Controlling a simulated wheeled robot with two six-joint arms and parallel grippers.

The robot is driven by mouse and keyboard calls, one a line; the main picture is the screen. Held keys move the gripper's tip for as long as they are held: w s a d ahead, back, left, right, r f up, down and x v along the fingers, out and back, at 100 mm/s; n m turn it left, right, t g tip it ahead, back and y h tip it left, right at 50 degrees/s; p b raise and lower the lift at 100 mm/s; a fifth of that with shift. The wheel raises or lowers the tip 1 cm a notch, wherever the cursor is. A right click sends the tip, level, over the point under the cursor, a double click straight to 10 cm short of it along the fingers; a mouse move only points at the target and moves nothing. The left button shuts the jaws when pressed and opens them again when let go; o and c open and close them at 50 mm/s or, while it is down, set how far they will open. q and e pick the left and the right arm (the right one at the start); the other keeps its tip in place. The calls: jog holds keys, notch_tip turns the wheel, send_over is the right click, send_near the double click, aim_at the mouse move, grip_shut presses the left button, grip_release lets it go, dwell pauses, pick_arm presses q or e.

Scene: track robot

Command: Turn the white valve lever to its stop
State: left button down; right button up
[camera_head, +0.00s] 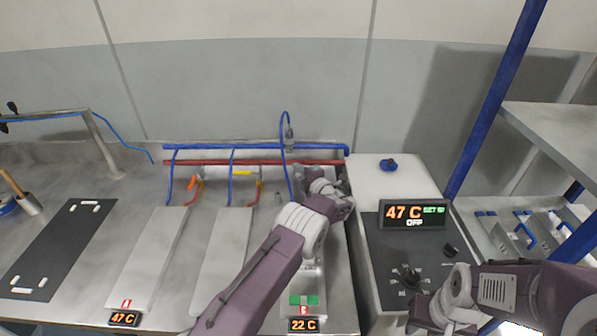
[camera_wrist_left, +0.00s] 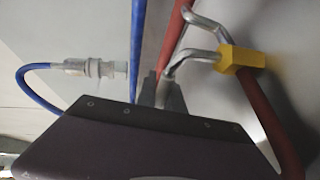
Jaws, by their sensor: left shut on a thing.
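My left gripper (camera_head: 302,178) is at the pipes by the back wall, behind the right-hand plate. In the left wrist view its dark fingers (camera_wrist_left: 162,95) are shut on a narrow pale piece, the white valve lever (camera_wrist_left: 149,88), mostly hidden by the fingers and the purple gripper body. Its angle cannot be told. A red pipe (camera_wrist_left: 175,35) and a blue pipe (camera_wrist_left: 138,50) run beside the fingers. My right gripper (camera_head: 425,318) is low at the right, by the control panel; its finger opening is unclear.
A yellow block with bent metal tubes (camera_wrist_left: 240,58) is close to the fingers. A blue hose with a metal connector (camera_wrist_left: 95,68) is at left. Orange (camera_head: 194,184) and yellow (camera_head: 260,184) fittings stand left of my left gripper. A display (camera_head: 414,214) tops the dark panel.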

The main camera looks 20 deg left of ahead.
pick_arm(q)
jog(key=b, duration=0.1)
jog(key=n+g+y+b, duration=0.1)
jog(key=b, duration=0.1)
jog(key=shift+s+f, duration=0.25)
jog(key=shift+s, duration=0.05)
jog(key=shift+s+d+g, duration=0.1)
jog(key=shift+g, duration=0.2)
jog(key=shift+s+r+n, duration=0.1)
jog(key=shift+r+n, duration=0.15)
jog(key=shift+n, duration=0.05)
jog(key=c, duration=1.5)
grip_release()
jog(key=shift+o, duration=0.2)
jog(key=v, duration=0.9)
jog(key=shift+d, duration=0.1)
